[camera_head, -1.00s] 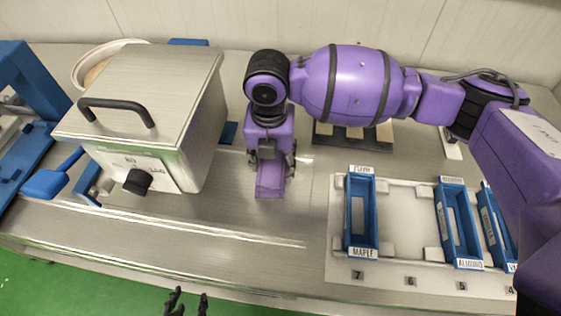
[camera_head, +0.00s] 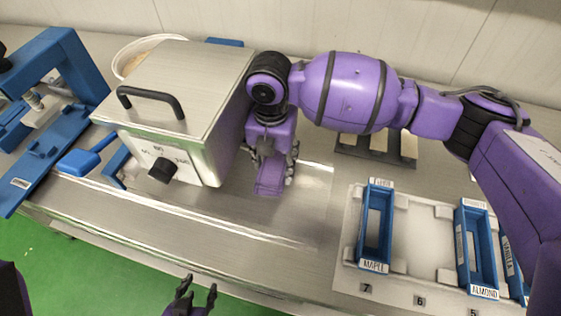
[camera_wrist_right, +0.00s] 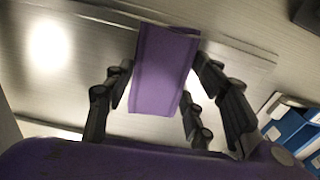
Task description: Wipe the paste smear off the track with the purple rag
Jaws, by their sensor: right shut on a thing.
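The purple rag (camera_head: 269,184) is a flat folded piece hanging from my right gripper (camera_head: 271,168), its lower end at the metal surface. The rag also shows in the right wrist view (camera_wrist_right: 163,70), between the dark fingers, which are shut on it. The track appears as a long steel strip (camera_head: 230,212) with bright edges, in front of and right of the kettle. I cannot make out a paste smear; the rag and gripper cover part of the strip. My left gripper (camera_head: 192,294) is at the bottom edge, empty, its fingers apart, in front of the bench.
A pale tray (camera_head: 420,240) holding blue labelled bins (camera_head: 375,225) lies to the right. A blue scoop (camera_head: 85,158) and blue frame (camera_head: 55,60) are left.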

